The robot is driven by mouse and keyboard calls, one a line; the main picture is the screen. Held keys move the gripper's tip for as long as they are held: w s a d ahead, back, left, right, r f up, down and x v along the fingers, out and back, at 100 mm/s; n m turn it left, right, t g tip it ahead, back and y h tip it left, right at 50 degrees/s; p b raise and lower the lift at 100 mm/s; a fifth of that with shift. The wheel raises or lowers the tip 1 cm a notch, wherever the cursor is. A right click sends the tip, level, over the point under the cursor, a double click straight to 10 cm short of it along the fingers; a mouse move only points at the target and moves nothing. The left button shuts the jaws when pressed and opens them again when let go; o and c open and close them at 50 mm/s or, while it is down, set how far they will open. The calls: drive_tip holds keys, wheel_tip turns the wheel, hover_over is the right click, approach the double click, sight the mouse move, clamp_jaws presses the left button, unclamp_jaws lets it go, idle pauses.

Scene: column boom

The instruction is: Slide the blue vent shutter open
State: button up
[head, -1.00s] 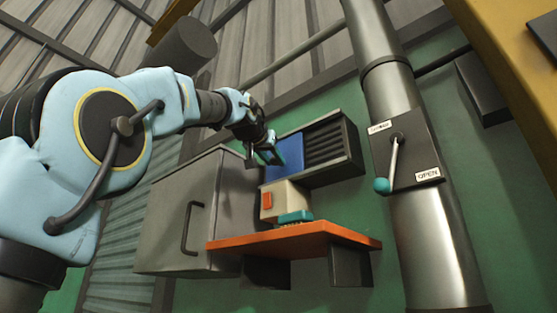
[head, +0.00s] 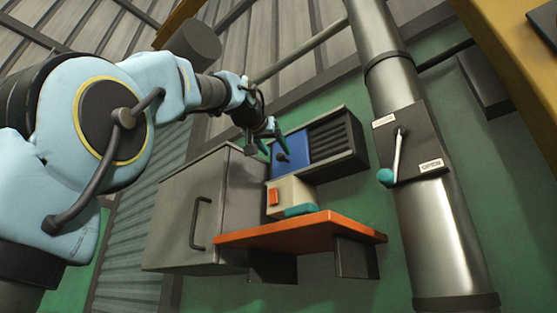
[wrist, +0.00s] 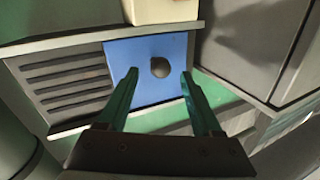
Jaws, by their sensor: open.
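The blue vent shutter (head: 297,145) is a flat panel with a dark round knob (head: 282,157), set in a grey vent frame (head: 352,122). It covers the left part of the frame in the head view; dark slats (head: 330,136) show to its right. In the wrist view the shutter (wrist: 135,82) and its knob (wrist: 160,68) lie ahead, with the slats on the left. My gripper (wrist: 158,80) is open, its teal fingers on either side of the knob in the picture. I cannot tell how far the fingertips are from the panel. In the head view my gripper (head: 274,136) is at the shutter's left.
A grey cabinet (head: 185,215) stands left of the vent. Below are a cream box with a red button (head: 273,198), a teal object (head: 300,210) and an orange shelf (head: 300,232). A pipe carries a lever (head: 396,155) with a teal knob at right.

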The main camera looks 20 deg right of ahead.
drive_tip(key=b+v, duration=0.2)
drive_tip(key=v, duration=0.5)
drive_tip(key=shift+b, duration=0.3)
drive_tip(key=shift+s+a, duration=0.1)
